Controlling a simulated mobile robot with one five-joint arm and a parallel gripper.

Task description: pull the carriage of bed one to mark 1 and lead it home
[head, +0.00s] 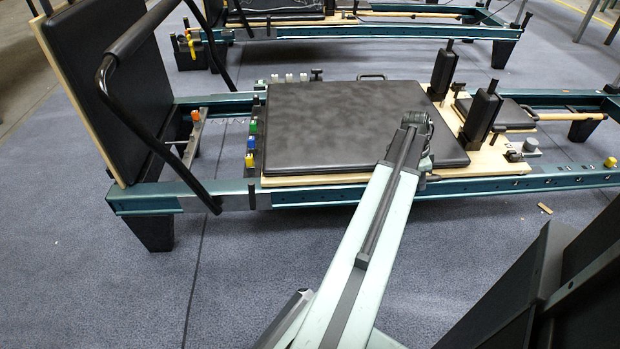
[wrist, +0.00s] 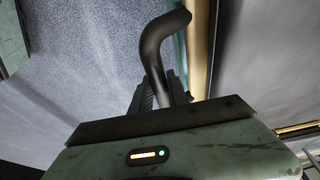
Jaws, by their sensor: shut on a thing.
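The near reformer bed has a teal frame (head: 150,198) and a carriage with a black padded top (head: 345,125) on a pale wooden base. The carriage stands near the middle of the rails. In the wrist view my gripper (wrist: 163,90) is shut on a dark bent handle (wrist: 153,45), which rises from between the jaws and curves right. A pale wooden edge (wrist: 198,45) runs beside the handle. In the head view my arm reaches the carriage's near right side and hides the gripper and this handle. I cannot make out a numbered mark.
A black upright board (head: 105,75) and a black foot bar (head: 128,110) stand at the left end. Two black shoulder posts (head: 482,112) rise at the carriage's right. Coloured spring ends (head: 251,142) line its left edge. Another reformer (head: 330,30) stands behind. Blue-grey floor lies in front.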

